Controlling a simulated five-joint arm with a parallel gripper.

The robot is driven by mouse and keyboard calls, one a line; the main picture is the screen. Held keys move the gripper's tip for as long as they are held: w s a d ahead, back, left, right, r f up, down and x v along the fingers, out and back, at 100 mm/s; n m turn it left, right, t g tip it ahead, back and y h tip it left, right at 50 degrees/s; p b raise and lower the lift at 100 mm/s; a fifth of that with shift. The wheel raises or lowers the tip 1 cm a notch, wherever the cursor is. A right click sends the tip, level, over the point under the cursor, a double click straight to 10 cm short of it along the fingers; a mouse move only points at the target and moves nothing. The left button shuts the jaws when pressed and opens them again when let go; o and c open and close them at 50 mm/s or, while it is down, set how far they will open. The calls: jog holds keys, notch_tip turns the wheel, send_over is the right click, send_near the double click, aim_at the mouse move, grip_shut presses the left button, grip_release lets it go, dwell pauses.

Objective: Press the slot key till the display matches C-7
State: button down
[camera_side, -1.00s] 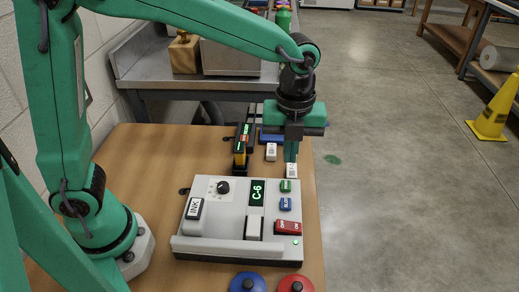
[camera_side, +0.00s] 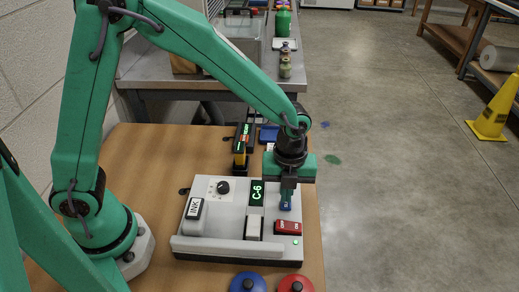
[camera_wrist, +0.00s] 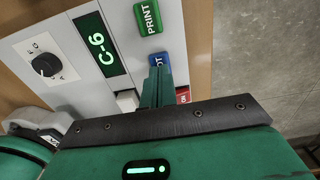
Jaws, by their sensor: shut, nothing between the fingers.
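The grey console (camera_side: 215,244) lies on the wooden table. Its display (camera_side: 257,193) reads C-6 in green, and the display (camera_wrist: 99,45) reads the same in the wrist view. The blue slot key (camera_side: 286,206) is on the right of the console; in the wrist view the blue key (camera_wrist: 158,58) is partly covered, with only the end of its lettering showing. My gripper (camera_side: 287,200) is shut and empty, pointing down at the blue key. In the wrist view the fingertips (camera_wrist: 157,74) overlap the key's edge. I cannot tell whether they touch it or press it.
A green PRINT key (camera_wrist: 147,17) is beside the blue one. Blue (camera_side: 248,283) and red (camera_side: 296,284) round buttons stand at the near edge.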

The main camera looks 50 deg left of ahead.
jog(key=shift+f, duration=0.35)
jog(key=shift+s+f, duration=0.1)
jog(key=shift+f, duration=1.05)
jog(key=shift+r, duration=0.1)
notch_tip(320, 180, up, 15)
jog(key=shift+w+f, duration=0.2)
jog(key=shift+w, duration=0.05)
dwell(0.5)
